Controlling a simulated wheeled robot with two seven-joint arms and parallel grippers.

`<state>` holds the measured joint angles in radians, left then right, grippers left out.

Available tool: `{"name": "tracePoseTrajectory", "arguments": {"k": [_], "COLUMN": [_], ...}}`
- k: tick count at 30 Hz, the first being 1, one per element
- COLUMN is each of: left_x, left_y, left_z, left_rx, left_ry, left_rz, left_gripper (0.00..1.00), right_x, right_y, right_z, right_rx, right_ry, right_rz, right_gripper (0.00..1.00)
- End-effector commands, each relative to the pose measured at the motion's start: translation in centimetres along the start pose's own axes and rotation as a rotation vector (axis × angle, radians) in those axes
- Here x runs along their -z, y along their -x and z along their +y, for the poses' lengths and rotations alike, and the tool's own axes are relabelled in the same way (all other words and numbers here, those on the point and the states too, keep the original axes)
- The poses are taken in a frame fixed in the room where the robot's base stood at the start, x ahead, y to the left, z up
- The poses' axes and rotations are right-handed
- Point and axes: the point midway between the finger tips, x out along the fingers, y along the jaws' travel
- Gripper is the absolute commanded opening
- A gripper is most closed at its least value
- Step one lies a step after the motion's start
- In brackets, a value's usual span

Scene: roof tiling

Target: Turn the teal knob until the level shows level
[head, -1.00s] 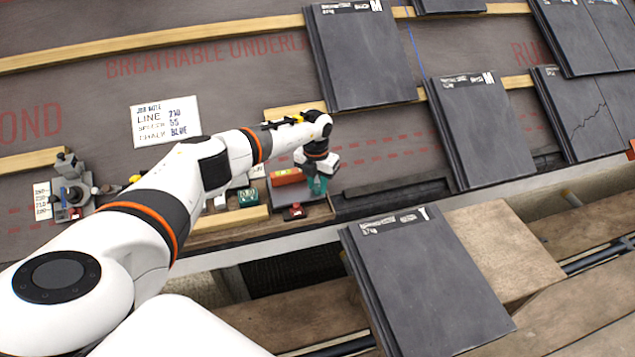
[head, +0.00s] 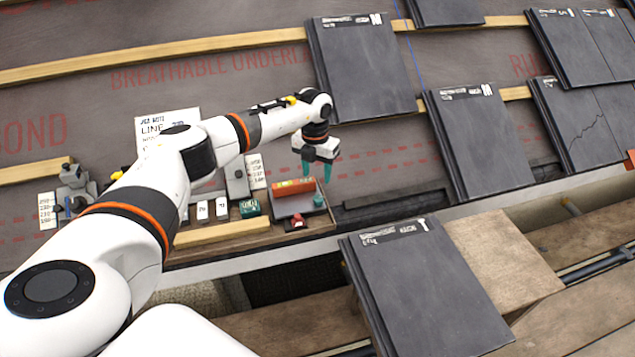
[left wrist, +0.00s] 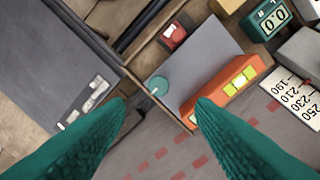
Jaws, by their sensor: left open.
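The teal knob (head: 318,200) is a small round disc at the right edge of a grey plate (head: 292,208); it also shows in the left wrist view (left wrist: 157,86). An orange level (head: 294,186) with a yellow-green vial lies on the plate, and in the left wrist view (left wrist: 222,92) it is beside the knob. The bubble's position is too small to tell. My left gripper (head: 317,168) is open and empty, its teal fingers apart above the knob and touching nothing visible. My right gripper is out of view.
A red part (head: 297,221) sits at the plate's front edge, and a teal display box (left wrist: 270,18) reading 0.0 stands nearby. A wooden batten (head: 222,233) lies in front to the left. Dark slates (head: 480,140) lie to the right. Underlay behind the plate is clear.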

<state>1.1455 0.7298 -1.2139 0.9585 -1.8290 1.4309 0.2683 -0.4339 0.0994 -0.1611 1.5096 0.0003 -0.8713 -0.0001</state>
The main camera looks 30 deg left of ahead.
Motion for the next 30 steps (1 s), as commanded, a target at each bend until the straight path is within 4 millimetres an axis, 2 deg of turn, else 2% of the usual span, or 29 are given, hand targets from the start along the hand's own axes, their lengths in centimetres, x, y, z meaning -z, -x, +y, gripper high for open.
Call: {"name": "tracePoseTrajectory", "arguments": {"k": [3, 9, 26, 29, 30], "left_x": [0.1, 0.0, 0.0, 0.1, 0.1], "left_y": [2.1, 3.5, 3.5, 2.8, 2.2], "left_z": [0.0, -0.1, 0.1, 1.6, 3.0], "left_rx": [0.000, 0.001, -0.003, -0.043, -0.077], "left_ry": [-0.001, 0.001, -0.001, -0.021, -0.038], "left_rz": [0.002, 0.000, 0.001, 0.016, 0.030], "left_gripper": [0.50, 0.50, 0.50, 0.50, 0.50], "right_x": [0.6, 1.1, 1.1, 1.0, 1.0], "right_y": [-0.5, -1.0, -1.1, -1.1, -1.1], "right_z": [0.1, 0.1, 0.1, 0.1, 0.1], "right_rx": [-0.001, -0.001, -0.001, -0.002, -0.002], "right_ry": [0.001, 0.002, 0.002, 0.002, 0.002], "right_rz": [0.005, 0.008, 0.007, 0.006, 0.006], "right_gripper": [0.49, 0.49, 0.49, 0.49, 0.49]}}
